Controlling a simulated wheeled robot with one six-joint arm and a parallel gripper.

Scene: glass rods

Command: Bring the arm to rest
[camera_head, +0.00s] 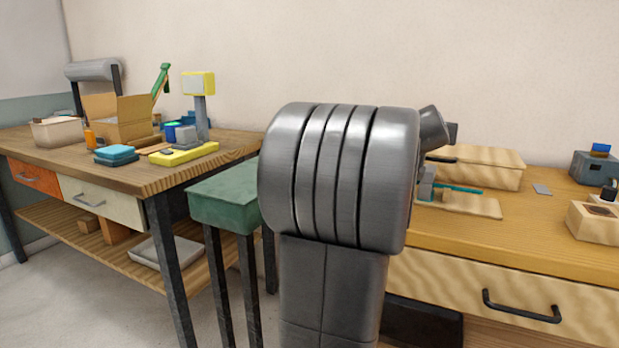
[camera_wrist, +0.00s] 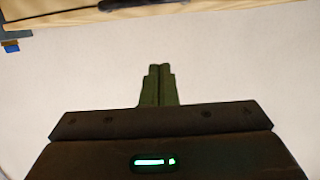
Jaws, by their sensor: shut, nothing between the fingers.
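My gripper (camera_wrist: 159,72) shows in the wrist view with its two green fingers together and nothing between them. Pale, plain surface lies beyond the fingertips. In the head view my grey arm stands large in the middle, and the gripper's fingers are hidden behind it or out of sight. A wooden bench (camera_head: 570,245) is behind and to the right of my arm.
A wooden table (camera_head: 150,178) at left carries a cardboard box (camera_head: 118,118), a yellow-based scale (camera_head: 184,153) and blue cases (camera_head: 116,154). A green stool (camera_head: 225,197) stands close beside my arm. On the bench are a wooden box (camera_head: 480,168) and a teal rod (camera_head: 458,189).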

